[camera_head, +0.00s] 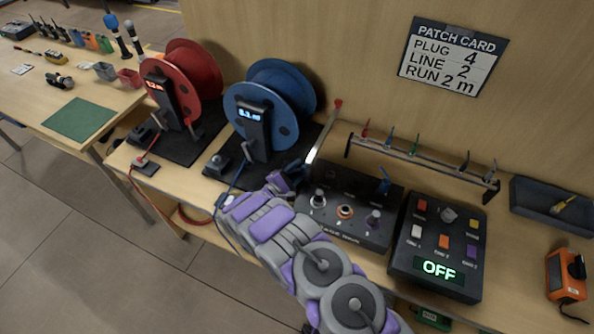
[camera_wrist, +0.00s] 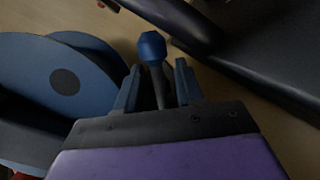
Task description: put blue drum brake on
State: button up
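The blue drum (camera_head: 272,100) stands on a dark mat on the bench, with a lit counter box (camera_head: 253,128) at its front. It also shows at the left of the wrist view (camera_wrist: 35,85). My gripper (camera_head: 292,172) is low at the right of the blue drum. In the wrist view, a blue knob (camera_wrist: 152,47) on a grey stem stands between my two fingers (camera_wrist: 157,88). The fingers are apart, with a gap on each side of the stem. In the head view my gripper hides this knob. Whether the brake is on cannot be told.
A red drum (camera_head: 190,80) stands at the left. A lever with a red tip (camera_head: 325,130) rises right of the blue drum. A control panel (camera_head: 350,215) and a box reading OFF (camera_head: 440,245) are at the right. A patch card (camera_head: 453,57) hangs on the wall.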

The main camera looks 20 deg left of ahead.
jog(key=shift+w, duration=0.1)
grip_shut()
dwell(0.3)
